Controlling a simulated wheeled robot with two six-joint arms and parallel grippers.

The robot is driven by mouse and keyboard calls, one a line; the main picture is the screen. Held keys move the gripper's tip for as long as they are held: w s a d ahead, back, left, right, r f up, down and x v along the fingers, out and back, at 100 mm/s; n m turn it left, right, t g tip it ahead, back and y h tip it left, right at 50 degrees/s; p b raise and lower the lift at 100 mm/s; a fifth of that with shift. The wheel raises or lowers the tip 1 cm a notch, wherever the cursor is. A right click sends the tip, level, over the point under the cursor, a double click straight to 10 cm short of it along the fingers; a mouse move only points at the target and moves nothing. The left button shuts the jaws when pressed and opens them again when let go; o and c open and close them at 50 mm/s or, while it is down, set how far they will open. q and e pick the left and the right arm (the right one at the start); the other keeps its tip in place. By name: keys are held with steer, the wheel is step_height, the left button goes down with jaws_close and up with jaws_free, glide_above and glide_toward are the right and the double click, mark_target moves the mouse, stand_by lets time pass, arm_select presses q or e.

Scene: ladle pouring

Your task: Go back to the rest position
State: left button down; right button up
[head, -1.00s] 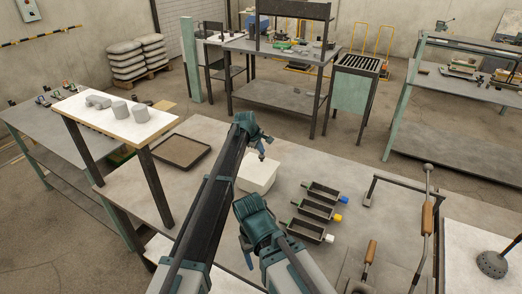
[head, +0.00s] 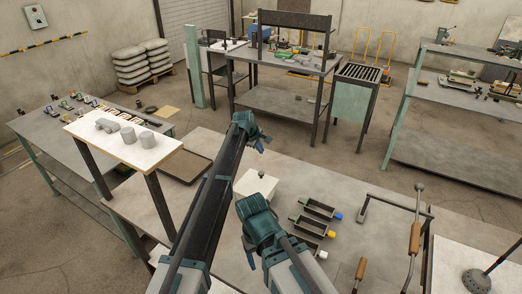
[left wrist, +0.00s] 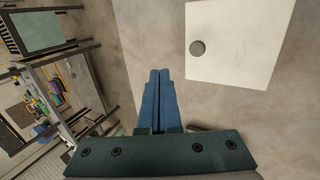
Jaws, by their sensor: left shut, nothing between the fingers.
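My left gripper (head: 260,147) is shut and empty, just beyond the far side of a white block with a dark knob (head: 252,188). In the left wrist view its two blue fingers (left wrist: 160,98) lie side by side with nothing between them. The block (left wrist: 240,50) is at the upper right there, apart from the fingers, with its knob near its left edge. A second teal wrist of mine with a blue tip (head: 248,256) shows low in the middle of the head view. I cannot make out its jaws.
The grey worktable (head: 310,180) carries several small dark moulds (head: 320,209), a dark tray (head: 186,166) and a ladle with a wooden handle (head: 415,238). A white-topped stand (head: 150,157) with grey cylinders is at the left.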

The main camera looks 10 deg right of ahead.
arm_select(q)
step_height(320, 180, up, 4)
steer(key=p, duration=0.3)
arm_select(e)
step_height(320, 180, up, 4)
arm_select(q)
steer(key=s+a+f+m+g+y, duration=0.1)
steer(key=s+a+m, duration=0.2)
steer(key=s+a, duration=0.85)
steer(key=s+a+f+m+g+y, duration=0.1)
steer(key=s+a+m, duration=0.45)
steer(key=s, duration=1.15)
steer(key=s+a+f+m+g+y, duration=0.1)
steer(key=s+a+m+y, duration=0.1)
steer(key=s+a, duration=1.05)
steer(key=s+d+f+m+b, duration=0.2)
steer(key=s+d+f+b, duration=0.1)
steer(key=d, duration=0.3)
steer(key=s+d+f+m+g+b, duration=0.1)
steer(key=s+d+f+m+b, duration=0.1)
steer(key=d, duration=0.4)
steer(key=shift+s+d+f+y+b, duration=0.2)
steer(key=shift+s+f+y+b, duration=0.25)
steer(key=shift+s+b, duration=0.6)
arm_select(e)
step_height(320, 180, down, 6)
steer(key=shift+f, duration=0.25)
arm_select(q)
steer(key=shift+s, duration=0.2)
